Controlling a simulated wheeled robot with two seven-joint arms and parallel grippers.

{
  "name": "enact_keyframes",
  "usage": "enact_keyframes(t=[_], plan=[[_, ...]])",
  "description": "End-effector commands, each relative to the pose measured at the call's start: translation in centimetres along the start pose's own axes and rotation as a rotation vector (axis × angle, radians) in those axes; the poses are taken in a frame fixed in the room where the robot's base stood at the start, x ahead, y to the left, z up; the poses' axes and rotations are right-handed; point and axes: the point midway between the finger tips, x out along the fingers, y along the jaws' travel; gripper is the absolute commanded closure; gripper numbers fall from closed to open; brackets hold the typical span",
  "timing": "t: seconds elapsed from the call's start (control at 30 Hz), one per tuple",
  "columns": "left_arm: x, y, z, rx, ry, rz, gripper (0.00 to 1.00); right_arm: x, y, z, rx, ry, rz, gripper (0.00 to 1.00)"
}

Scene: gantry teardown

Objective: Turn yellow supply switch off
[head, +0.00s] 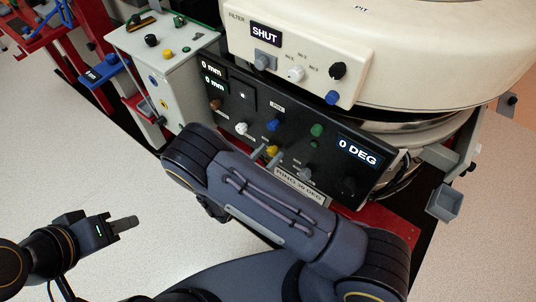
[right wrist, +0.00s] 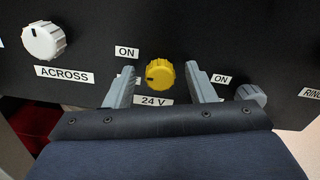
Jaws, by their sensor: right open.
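The yellow supply switch (right wrist: 159,75) is a ribbed round knob on a black panel, above a "24 V" label. Its dark pointer mark is on its left side, and an "ON" label sits to its upper left. In the head view the yellow switch (head: 272,150) is partly hidden by my right gripper (head: 267,157). In the right wrist view my right gripper (right wrist: 160,72) is open, one finger on each side of the knob, with gaps showing. My left gripper (head: 124,224) is far to the lower left, away from the panel; its finger opening is unclear.
A white knob (right wrist: 43,40) labelled "ACROSS" is to the left, and a grey knob (right wrist: 251,95) with an "ON" label is close on the right. Blue (head: 273,125) and green (head: 317,130) knobs are nearby. The cream filter housing (head: 300,50) overhangs the panel.

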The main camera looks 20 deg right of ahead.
Motion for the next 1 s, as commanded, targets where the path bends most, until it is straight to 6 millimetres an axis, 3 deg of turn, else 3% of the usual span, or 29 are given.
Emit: enact_keyframes(t=[0.27, 0.6, 1.0], plan=[[0.01, 0.00, 0.01, 0.000, 0.000, 0.000, 0.64, 0.18, -0.01, -0.01, 0.000, 0.001, 0.000, 0.50], [0.01, -0.01, 0.01, 0.000, 0.000, 0.000, 0.64, 0.16, -0.02, -0.01, 0.000, 0.001, -0.001, 0.94], [-0.16, 0.08, -0.08, 0.000, 0.000, 0.000, 0.64, 0.15, 0.00, 0.02, -0.078, 0.001, 0.000, 0.95]])
